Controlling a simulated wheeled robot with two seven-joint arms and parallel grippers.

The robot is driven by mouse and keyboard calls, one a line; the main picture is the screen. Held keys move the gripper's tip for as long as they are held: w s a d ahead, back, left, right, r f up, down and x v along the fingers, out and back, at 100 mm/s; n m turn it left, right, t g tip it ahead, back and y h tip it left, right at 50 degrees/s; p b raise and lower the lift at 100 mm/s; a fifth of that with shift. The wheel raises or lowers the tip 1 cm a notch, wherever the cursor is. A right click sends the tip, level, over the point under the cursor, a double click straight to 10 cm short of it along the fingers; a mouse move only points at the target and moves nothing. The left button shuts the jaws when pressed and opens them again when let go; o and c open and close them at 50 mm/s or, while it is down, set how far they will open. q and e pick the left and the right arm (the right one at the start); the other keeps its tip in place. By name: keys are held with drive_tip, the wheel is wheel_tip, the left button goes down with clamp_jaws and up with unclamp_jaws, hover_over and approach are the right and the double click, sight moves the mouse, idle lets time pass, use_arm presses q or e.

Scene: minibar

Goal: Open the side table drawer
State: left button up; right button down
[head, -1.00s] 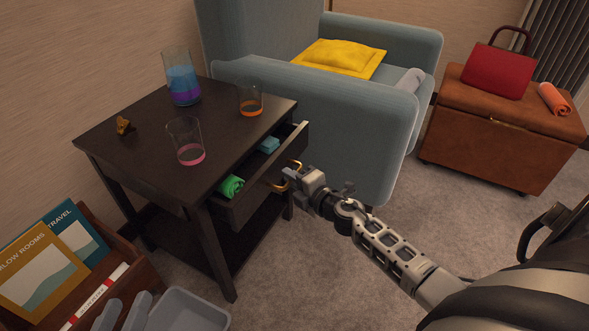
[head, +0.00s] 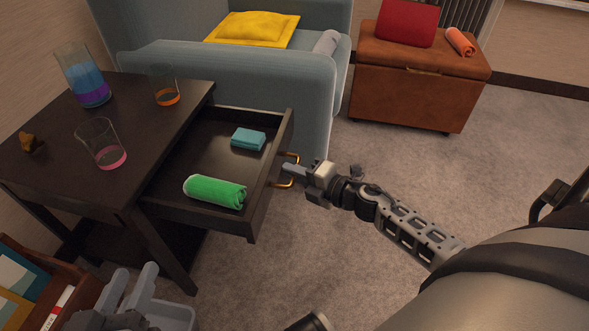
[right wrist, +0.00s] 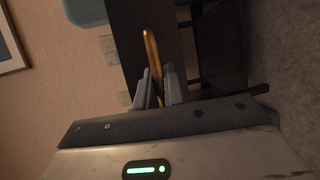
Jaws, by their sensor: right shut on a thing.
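The dark side table (head: 130,100) has its drawer (head: 195,160) pulled well out. The drawer holds a rolled green towel (head: 215,191) and a folded teal cloth (head: 248,138). My right gripper (head: 292,170) is shut on the gold drawer handle (head: 284,185). In the right wrist view the handle (right wrist: 151,50) runs between the fingers of my right gripper (right wrist: 158,88). My left gripper (head: 127,288) is at the bottom left, below the table, with its two fingers apart and empty.
Two glasses (head: 103,150) (head: 163,92), a pitcher with blue and purple liquid (head: 85,80) and a small brown object (head: 31,142) stand on the tabletop. A blue armchair (head: 240,75) is behind the drawer. Carpet (head: 390,150) is clear at the right.

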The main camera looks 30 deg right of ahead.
idle(0.3)
drive_tip(key=c, duration=1.5)
unclamp_jaws()
drive_tip(key=shift+s+d, duration=0.1)
